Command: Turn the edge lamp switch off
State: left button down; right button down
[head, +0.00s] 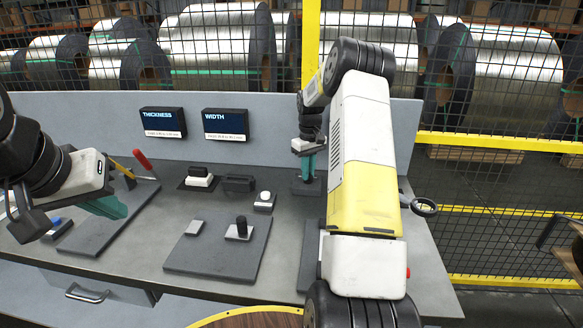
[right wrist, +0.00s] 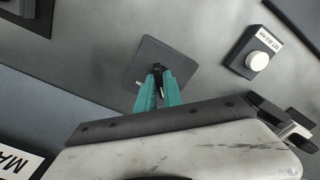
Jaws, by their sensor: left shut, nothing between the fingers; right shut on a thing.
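The switch, which I take for the edge lamp switch, is a dark square plate (right wrist: 150,55) with a small dark lever (right wrist: 158,82) in the right wrist view. My right gripper (right wrist: 165,90) has its teal fingers shut around that lever. The lever is mostly hidden by the fingers, so its on or off position cannot be told. A label on the plate is mostly covered. In the head view my right gripper (head: 308,166) points down at the back of the bench. My left gripper (head: 120,208) is shut and empty over the left of the bench.
THICKNESS (head: 162,121) and WIDTH (head: 225,122) displays are on the back panel. A dark pad (head: 205,258) with a black knob lies in front.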

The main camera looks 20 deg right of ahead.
jog(key=c, duration=1.5)
grip_release()
notch_tip(320, 180, up, 8)
jog(key=shift+f, duration=0.25)
jog(key=shift+r, duration=0.15)
